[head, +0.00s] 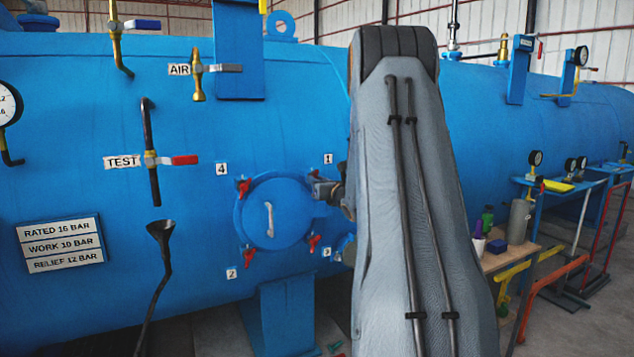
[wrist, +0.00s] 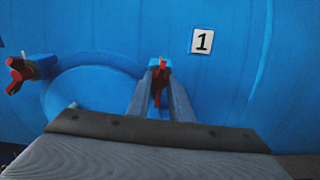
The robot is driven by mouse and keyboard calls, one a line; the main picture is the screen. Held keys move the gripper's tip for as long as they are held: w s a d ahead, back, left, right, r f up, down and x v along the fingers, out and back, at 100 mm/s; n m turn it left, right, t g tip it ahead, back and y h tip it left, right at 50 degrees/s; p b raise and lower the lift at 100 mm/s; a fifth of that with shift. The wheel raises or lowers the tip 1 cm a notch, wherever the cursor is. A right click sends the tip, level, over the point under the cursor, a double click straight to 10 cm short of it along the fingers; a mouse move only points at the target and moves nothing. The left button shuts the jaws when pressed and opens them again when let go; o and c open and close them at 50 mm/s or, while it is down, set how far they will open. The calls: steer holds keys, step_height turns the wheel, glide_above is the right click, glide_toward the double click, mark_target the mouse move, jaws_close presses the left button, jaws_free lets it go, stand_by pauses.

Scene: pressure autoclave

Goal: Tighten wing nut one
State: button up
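The round blue door (head: 272,212) sits on the blue vessel, with a pale handle in its middle. Label 1 (head: 328,159) is at its upper right and also shows in the wrist view (wrist: 202,41). My gripper (head: 322,188) is at the door's upper right edge, by label 1, and largely covers wing nut one in the head view. In the wrist view, red wing nut one (wrist: 162,65) shows between the tips of my two grey fingers (wrist: 160,82). Whether the fingers press on it I cannot tell.
Red wing nuts stand at the door's upper left (head: 243,187), lower left (head: 249,257) and lower right (head: 313,242). A black funnel pipe (head: 160,235) is to the left. A bench (head: 505,258) with bottles stands right of my arm.

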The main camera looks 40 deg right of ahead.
jaws_close()
steer(key=shift+m+b, duration=0.3)
steer(key=shift+b, duration=0.15)
steer(key=shift+m+p, duration=0.75)
steer(key=shift+m, duration=16.55)
